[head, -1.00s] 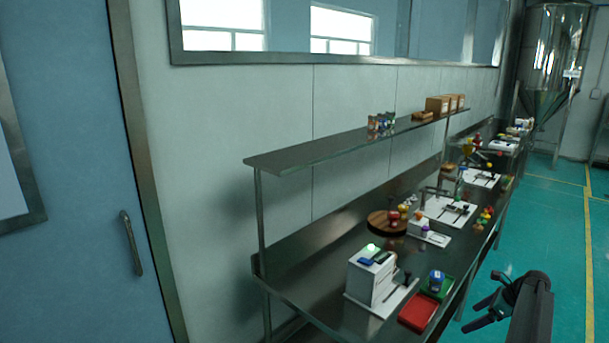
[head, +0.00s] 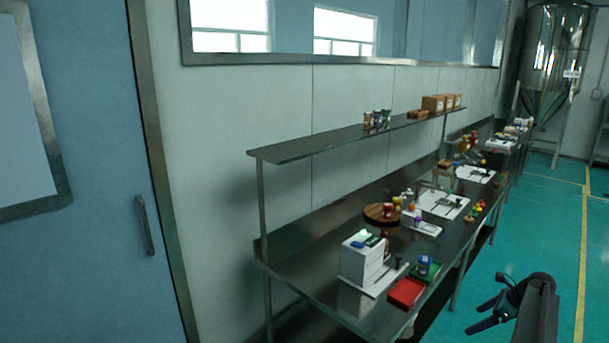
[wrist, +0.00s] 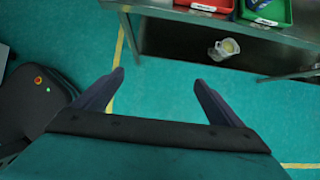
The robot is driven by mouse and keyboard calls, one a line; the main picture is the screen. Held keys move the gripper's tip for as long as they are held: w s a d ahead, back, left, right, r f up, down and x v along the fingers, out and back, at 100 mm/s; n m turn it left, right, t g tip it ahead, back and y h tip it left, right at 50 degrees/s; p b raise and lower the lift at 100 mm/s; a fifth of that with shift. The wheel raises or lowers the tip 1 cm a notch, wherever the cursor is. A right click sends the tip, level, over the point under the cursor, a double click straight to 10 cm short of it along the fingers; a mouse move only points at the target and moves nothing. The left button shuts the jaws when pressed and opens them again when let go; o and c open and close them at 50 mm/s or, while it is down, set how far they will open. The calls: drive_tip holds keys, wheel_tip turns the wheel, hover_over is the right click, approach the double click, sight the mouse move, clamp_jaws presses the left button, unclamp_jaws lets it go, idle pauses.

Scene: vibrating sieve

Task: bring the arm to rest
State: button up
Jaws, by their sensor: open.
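My gripper (head: 484,315) is at the lower right of the head view, over the green floor and to the right of the bench. Its dark fingers are spread with nothing between them. In the wrist view my gripper (wrist: 160,85) shows two fingers wide apart, with only floor below. It touches nothing that I can see.
A long steel bench (head: 330,300) with a shelf (head: 310,143) runs along the wall. A white box-shaped device (head: 360,258), a red tray (head: 406,293) and a green tray (head: 436,266) stand at its near end. Floor at right is free.

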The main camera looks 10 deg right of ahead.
drive_tip(key=s+a+f+n+g+b, duration=0.15)
drive_tip(key=a+f+n, duration=0.25)
drive_tip(key=a+f, duration=0.7)
drive_tip(key=s+a+f+n+g+b, duration=0.1)
drive_tip(key=s+a+f+n+g, duration=0.3)
drive_tip(key=a, duration=1)
drive_tip(key=w+a+f+n+g+b, duration=0.15)
drive_tip(key=a+f+n, duration=0.35)
drive_tip(key=a+f, duration=0.7)
drive_tip(key=s+a+f+n+g+h+b, duration=0.1)
drive_tip(key=s+a+f+n, duration=0.3)
drive_tip(key=s+a, duration=0.3)
drive_tip(key=s+a+f+n+g+h+b, duration=0.1)
drive_tip(key=s+a+f+n+b, duration=0.1)
drive_tip(key=s+a+f+n, duration=0.2)
drive_tip(key=s+a+f+n+g+h+b, duration=0.1)
drive_tip(key=s+a+f+n, duration=0.3)
drive_tip(key=s, duration=1.3)
drive_tip(key=a+n+g, duration=0.1)
drive_tip(key=a+n, duration=0.3)
drive_tip(key=a, duration=0.3)
drive_tip(key=shift+s+n+h+b, duration=0.15)
drive_tip(key=shift+n+h+b, duration=0.15)
drive_tip(key=shift+n+b, duration=0.1)
